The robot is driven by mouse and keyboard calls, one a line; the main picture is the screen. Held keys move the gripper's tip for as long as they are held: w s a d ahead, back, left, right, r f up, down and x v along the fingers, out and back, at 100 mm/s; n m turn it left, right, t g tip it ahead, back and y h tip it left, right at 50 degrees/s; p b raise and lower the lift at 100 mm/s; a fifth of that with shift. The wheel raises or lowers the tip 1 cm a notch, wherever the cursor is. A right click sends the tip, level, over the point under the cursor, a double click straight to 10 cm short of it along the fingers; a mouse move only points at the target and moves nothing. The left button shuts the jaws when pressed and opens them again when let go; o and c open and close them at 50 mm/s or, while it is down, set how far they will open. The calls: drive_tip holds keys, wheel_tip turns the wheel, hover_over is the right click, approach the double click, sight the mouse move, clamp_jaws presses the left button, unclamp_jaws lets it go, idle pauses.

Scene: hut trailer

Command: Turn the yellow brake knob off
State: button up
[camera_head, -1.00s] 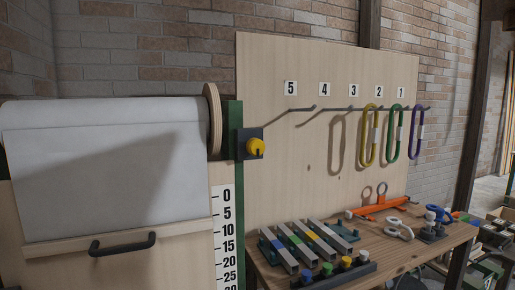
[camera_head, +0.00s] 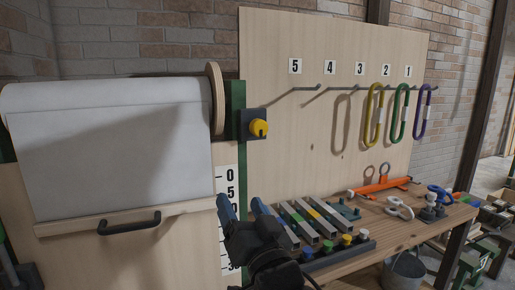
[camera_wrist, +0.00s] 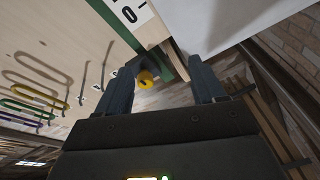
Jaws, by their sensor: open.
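The yellow brake knob (camera_head: 259,128) sits on a small dark plate (camera_head: 247,125) at the left edge of the wooden panel, beside the green post. A dark line marks its face. In the wrist view the knob (camera_wrist: 145,79) shows between my two fingers, nearer the left one and beyond the tips. My gripper (camera_head: 239,203) is open and empty, with its blue-grey fingers pointing up, below the knob and apart from it. In the wrist view my gripper (camera_wrist: 162,76) shows both fingers spread wide.
A white sheet roll (camera_head: 110,145) with a black handle (camera_head: 129,223) stands left. A number scale (camera_head: 229,185) runs below the knob. Coloured loops (camera_head: 398,115) hang from pegs at right. The workbench (camera_head: 400,235) holds metal bars and tools. The panel around the knob is clear.

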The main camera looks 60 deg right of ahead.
sight(261, 131)
drive_tip(key=shift+w+d+r+g+h+p, duration=0.1)
drive_tip(key=shift+w+d+r+h+p, duration=0.7)
drive_tip(key=shift+d+r, duration=1.45)
drive_tip(key=shift+w+d+r+g+h+p, duration=0.1)
drive_tip(key=shift+w+d+r+h+p, duration=0.25)
drive_tip(key=shift+w+d+r, duration=1.75)
drive_tip(key=shift+w+d+r+g+h+p, duration=0.15)
drive_tip(key=shift+d+r+h+p, duration=0.45)
drive_tip(key=shift+d+r, duration=1.75)
drive_tip(key=shift+d+f, duration=0.8)
drive_tip(key=shift+f, duration=0.05)
drive_tip(key=c, duration=1)
